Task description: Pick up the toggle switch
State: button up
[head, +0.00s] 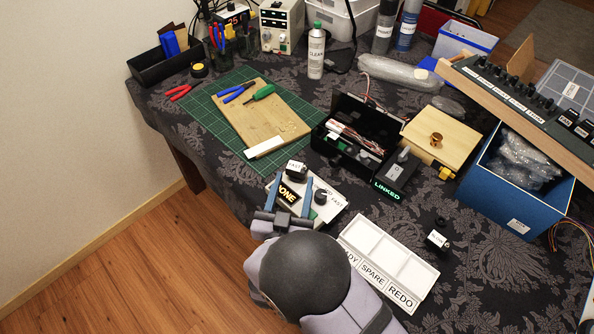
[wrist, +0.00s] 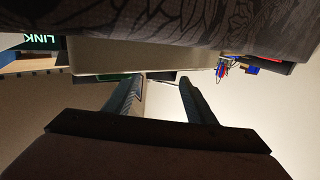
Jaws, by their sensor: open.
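A grey block with a black lever (head: 400,157), which looks like a toggle switch, stands at the right end of the open black case, behind the green-lit LINKED sign (head: 388,191). A small black part with a white label (head: 437,239) sits on the cloth further right; I cannot tell its type. My gripper (head: 291,182) is open and empty at the table's near edge, left of both. Its fingers are beside a white plate with a dark knob (head: 322,197) and a labelled black block (head: 296,171).
A white tray (head: 380,247) with label cards lies right of my arm. The open black case (head: 345,140) holds wires and parts. A wooden board (head: 262,120) lies on a green mat. A blue bin (head: 510,190) stands right. Patterned cloth is bare at lower right.

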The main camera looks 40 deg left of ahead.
aim_at(296, 173)
jog(key=shift+p+x, duration=0.6)
jog(key=shift+x, duration=2.2)
jog(key=c, duration=0.9)
jog(key=shift+r, duration=0.1)
jog(key=shift+r, duration=4.85)
